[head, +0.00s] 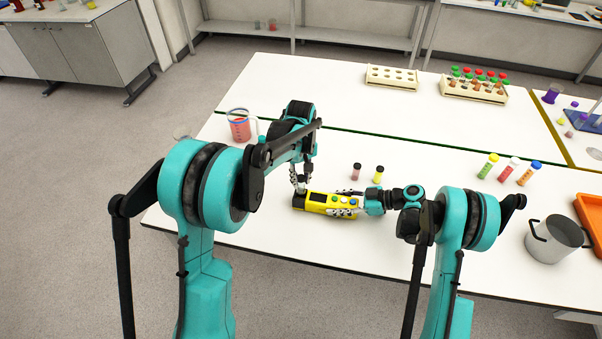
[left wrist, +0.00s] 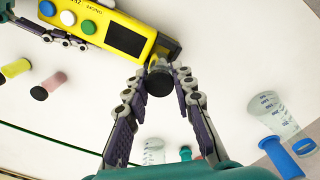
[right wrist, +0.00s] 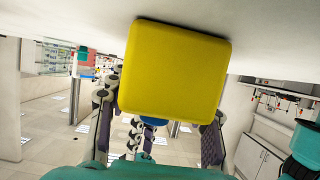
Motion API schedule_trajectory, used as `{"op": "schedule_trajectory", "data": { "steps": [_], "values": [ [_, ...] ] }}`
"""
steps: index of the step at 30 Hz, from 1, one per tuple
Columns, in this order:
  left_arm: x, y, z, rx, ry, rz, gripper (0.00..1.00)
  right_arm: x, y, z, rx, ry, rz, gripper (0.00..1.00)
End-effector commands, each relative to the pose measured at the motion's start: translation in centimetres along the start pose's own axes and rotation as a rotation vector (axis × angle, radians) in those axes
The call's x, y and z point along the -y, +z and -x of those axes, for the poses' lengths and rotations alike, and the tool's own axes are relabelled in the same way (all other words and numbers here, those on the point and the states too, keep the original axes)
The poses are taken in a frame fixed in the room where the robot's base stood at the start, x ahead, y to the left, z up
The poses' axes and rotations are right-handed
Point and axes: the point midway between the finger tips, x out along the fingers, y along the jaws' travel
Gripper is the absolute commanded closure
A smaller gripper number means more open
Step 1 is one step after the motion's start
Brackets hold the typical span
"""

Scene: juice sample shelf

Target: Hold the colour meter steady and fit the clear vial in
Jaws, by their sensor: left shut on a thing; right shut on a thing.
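The yellow colour meter (head: 318,198) lies on the white table, with a dark screen, coloured buttons and a black end at the left. My right gripper (head: 345,203) is shut on its body; the meter's yellow end face (right wrist: 175,68) fills the middle of the right wrist view. My left gripper (left wrist: 160,72) is shut on the clear vial (left wrist: 157,62), which has a black cap (left wrist: 159,83). The vial is at the meter's black end (left wrist: 166,48). I cannot tell whether it is inside the opening. In the head view my left gripper (head: 300,187) hides the vial.
A jug of red liquid (head: 239,126) is at the left. Vial racks (head: 391,78) stand at the back. A steel pot (head: 556,240) and an orange tray (head: 589,213) are at the right.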

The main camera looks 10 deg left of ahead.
Motion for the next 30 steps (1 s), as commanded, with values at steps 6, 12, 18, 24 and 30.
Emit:
{"op": "schedule_trajectory", "data": {
  "steps": [6, 12, 18, 24, 30],
  "values": [
    [0.0, 0.0, -0.7, 0.0, 0.0, 0.0, 1.0, 0.0, 0.0, 0.0, 0.001, 0.0, 0.0, 0.94],
    [0.0, 0.0, -0.7, 0.0, 0.0, 0.0, 1.0, 0.0, 0.0, 0.0, 0.001, 0.0, 0.0, 0.94],
    [0.0, 0.0, -1.0, 0.0, 0.0, 0.0, 1.0, 0.0, 0.0, 0.0, 0.001, 0.0, 0.0, 0.94],
    [0.0, 0.0, -1.4, 0.0, 0.0, 0.0, 1.0, 0.0, 0.0, 0.0, 0.001, 0.0, 0.0, 0.94],
    [0.0, 0.0, -1.9, 0.0, 0.0, 0.0, 1.0, 0.0, 0.0, 0.0, 0.001, 0.0, 0.0, 0.94]
  ]
}}
